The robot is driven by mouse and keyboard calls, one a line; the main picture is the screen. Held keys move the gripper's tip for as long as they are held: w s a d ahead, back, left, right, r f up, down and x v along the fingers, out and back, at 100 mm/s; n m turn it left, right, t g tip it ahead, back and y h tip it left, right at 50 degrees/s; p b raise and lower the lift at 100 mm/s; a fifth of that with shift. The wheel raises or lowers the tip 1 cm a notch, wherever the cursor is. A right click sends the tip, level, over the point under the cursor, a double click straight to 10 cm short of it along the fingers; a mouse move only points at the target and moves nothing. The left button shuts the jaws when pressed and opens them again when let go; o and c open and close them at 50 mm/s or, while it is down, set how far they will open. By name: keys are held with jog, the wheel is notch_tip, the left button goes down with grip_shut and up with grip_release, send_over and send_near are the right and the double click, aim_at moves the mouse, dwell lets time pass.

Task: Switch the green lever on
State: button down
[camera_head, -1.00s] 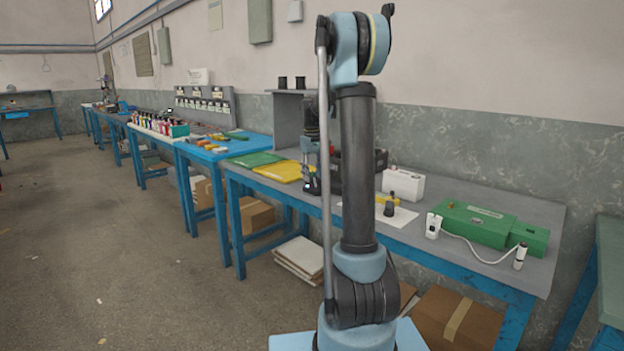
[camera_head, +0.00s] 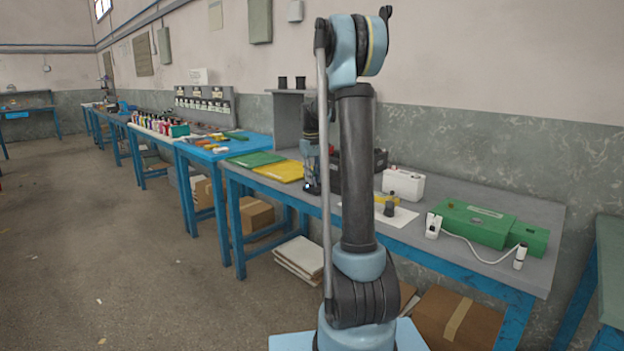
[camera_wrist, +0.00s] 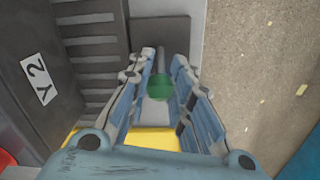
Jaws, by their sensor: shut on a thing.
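In the wrist view, the green lever (camera_wrist: 159,88) shows as a round green knob on a thin grey rod, rising from a dark grey base plate (camera_wrist: 165,30). My gripper (camera_wrist: 163,64) has one finger on each side of the lever and is shut on it. In the head view, my gripper (camera_head: 312,178) is low over the grey workbench, beside the dark equipment, partly behind my own arm. The lever cannot be made out there.
A dark ribbed box (camera_wrist: 95,50) with a "Y2" label (camera_wrist: 39,79) stands close on the left in the wrist view. Yellow (camera_head: 279,171) and green (camera_head: 256,159) trays, a white box (camera_head: 403,183) and a green case (camera_head: 478,224) sit on the bench. Floor is open at left.

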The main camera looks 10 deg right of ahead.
jog(key=shift+w+a+f+g+h, duration=0.15)
jog(key=shift+w+a+g+h, duration=0.1)
jog(key=shift+g+h, duration=0.35)
jog(key=c, duration=1.4)
grip_release()
notch_tip(320, 180, up, 12)
jog(key=w+a, duration=0.1)
jog(key=shift+w+a+f, duration=0.15)
jog(key=shift+w+a, duration=0.1)
jog(key=shift+w, duration=0.05)
